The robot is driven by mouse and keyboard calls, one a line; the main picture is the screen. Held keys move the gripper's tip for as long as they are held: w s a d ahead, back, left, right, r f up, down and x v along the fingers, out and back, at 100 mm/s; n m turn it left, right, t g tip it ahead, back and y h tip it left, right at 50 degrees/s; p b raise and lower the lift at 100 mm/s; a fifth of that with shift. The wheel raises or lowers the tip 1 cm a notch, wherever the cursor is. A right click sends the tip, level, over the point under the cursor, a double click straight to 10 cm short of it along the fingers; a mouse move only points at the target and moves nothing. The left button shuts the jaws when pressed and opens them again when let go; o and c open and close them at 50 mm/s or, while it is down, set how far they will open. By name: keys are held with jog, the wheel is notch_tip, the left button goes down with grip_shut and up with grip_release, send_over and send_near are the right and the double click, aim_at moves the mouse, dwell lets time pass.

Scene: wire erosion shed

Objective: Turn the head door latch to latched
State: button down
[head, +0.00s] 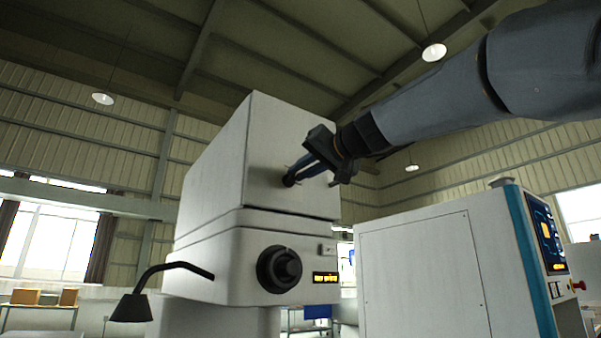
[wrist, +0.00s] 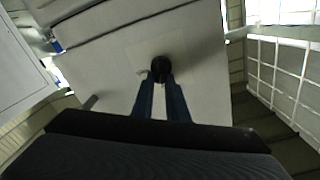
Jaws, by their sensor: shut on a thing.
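The head door latch (head: 288,180) is a small dark knob on the front face of the white machine head (head: 262,150). My gripper (head: 293,177) reaches in from the right with its fingertips at the latch, shut on it. In the wrist view the latch (wrist: 161,66) shows as a round black knob between the tips of my two blue-grey fingers (wrist: 161,82). A small pale mark (wrist: 142,74) lies on the panel beside the knob. The fingers partly cover the latch, so I cannot tell its exact angle.
Below the head, the machine body has a large black dial (head: 279,269) and a small lit display (head: 326,278). A black lamp (head: 131,307) sticks out at the left. A white cabinet (head: 425,275) with a control screen (head: 545,235) stands at the right.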

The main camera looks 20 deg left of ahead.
jog(key=m, duration=0.4)
jog(key=f+m+p, duration=0.1)
jog(key=m, duration=0.7)
jog(key=shift+w+d+f+m+p, duration=0.15)
jog(key=shift+w+d+m+p, duration=0.1)
jog(key=shift+w+m+p, duration=0.1)
dwell(0.4)
jog(key=c, duration=1.7)
grip_release()
jog(key=shift+c, duration=0.2)
jog(key=shift+s+d, duration=0.1)
jog(key=b+v, duration=0.3)
jog(key=v, duration=0.4)
jog(key=shift+s+d, duration=0.2)
jog(key=shift+d, duration=0.05)
